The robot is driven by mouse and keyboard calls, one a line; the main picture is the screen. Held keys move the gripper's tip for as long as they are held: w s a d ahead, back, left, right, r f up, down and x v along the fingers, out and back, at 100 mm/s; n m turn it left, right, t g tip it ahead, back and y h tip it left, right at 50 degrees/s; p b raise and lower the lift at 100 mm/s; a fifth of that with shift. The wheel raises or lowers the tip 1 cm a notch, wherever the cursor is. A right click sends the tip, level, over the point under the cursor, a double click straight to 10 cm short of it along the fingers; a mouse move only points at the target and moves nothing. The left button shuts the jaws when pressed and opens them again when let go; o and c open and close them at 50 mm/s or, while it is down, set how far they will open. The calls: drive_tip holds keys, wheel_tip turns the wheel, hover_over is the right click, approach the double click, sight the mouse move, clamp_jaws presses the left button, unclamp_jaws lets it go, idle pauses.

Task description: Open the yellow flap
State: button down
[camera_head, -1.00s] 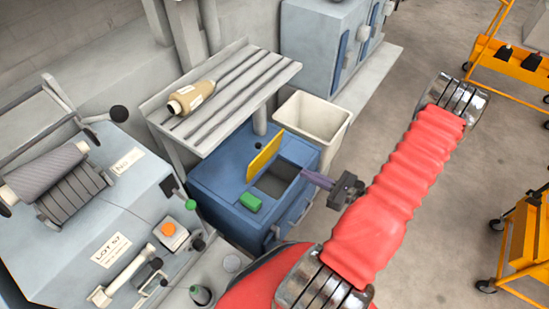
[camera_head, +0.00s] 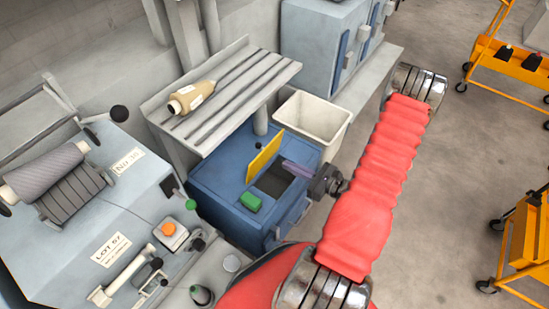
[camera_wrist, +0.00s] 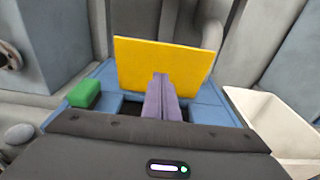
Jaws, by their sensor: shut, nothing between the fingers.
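The yellow flap (camera_head: 265,157) stands raised, tilted upright, on top of the blue box (camera_head: 222,187). A dark square opening (camera_head: 273,180) shows in front of it. In the wrist view the flap (camera_wrist: 165,65) stands across the middle, behind my gripper. My gripper (camera_head: 290,166) has purple fingers pressed together, with nothing between them. Its tips reach over the opening close to the flap. In the wrist view the fingers (camera_wrist: 160,85) overlap the flap's lower middle; whether they touch it I cannot tell.
A green block (camera_head: 250,202) sits on the box's front left corner. A cream bin (camera_head: 311,124) stands behind the box at the right. A grey slatted shelf (camera_head: 225,95) with a tan bobbin (camera_head: 192,97) overhangs the back left. A grey machine (camera_head: 80,230) stands left.

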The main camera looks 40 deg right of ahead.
sight(266, 153)
drive_tip(key=shift+r+x, duration=0.2)
drive_tip(key=shift+x, duration=0.95)
drive_tip(key=shift+r+x, duration=0.2)
drive_tip(key=shift+x, duration=0.9)
drive_tip(key=shift+r+x, duration=0.2)
drive_tip(key=shift+x, duration=0.95)
drive_tip(key=shift+w+a, duration=0.1)
